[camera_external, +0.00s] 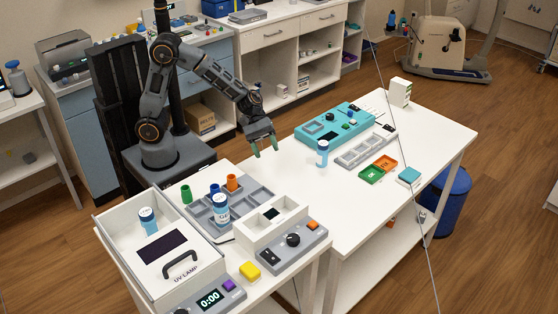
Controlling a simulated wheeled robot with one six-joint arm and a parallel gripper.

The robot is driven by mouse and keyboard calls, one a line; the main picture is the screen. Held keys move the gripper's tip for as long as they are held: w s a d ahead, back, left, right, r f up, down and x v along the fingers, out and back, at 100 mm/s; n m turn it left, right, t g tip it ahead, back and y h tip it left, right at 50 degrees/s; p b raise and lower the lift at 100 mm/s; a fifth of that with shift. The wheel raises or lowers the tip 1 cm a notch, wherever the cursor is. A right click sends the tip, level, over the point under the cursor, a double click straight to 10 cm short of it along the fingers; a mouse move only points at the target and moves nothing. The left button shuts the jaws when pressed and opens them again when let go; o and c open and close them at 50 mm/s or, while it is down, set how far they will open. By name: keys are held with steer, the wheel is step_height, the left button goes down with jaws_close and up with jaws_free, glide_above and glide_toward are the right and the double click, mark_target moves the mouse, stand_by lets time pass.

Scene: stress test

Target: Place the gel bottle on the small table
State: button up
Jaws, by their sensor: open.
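Three similar white bottles with blue labels are in view; I cannot read which is the gel bottle. One bottle (322,154) stands upright on the right white table (330,215), in front of a teal device. Another bottle (221,210) stands at a grey compartment tray (258,193) on the left white table (280,284). The third bottle (148,221) is inside the white UV lamp box (118,240). My gripper (265,149) is open, pointing down with green fingertips, apart from and left of the bottle on the right table. Nothing shows between its fingers.
The teal device (335,123) and a grey tray (365,147) lie along the right table's back. The front middle of the right table is clear.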

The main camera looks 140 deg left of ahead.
steer(key=s+a+f+n+t+y, duration=0.1)
steer(key=a+n+y, duration=0.1)
steer(key=a, duration=0.3)
steer(key=s+a+f+n+t+y, duration=0.1)
steer(key=a+n, duration=0.4)
steer(key=a, duration=0.1)
steer(key=s+a+f+n+y, duration=0.1)
steer(key=a+f+n+y, duration=0.1)
steer(key=a+n, duration=0.2)
steer(key=shift+s+a+t+y, duration=0.15)
steer(key=shift+a+t+y, duration=0.2)
steer(key=shift+a, duration=0.9)
glide_toward(322, 156)
steer(key=shift+n, duration=0.3)
steer(key=f, duration=0.1)
steer(key=w+a+f, duration=0.1)
steer(key=a+f, duration=0.1)
steer(key=shift+w+a+f, duration=0.1)
steer(key=shift+w+f, duration=0.15)
steer(key=shift+w, duration=0.05)
steer(key=shift+p+x, duration=0.5)
steer(key=shift+x, duration=2.75)
steer(key=shift+r, duration=0.1)
steer(key=c, duration=0.8)
steer(key=shift+r, duration=0.1)
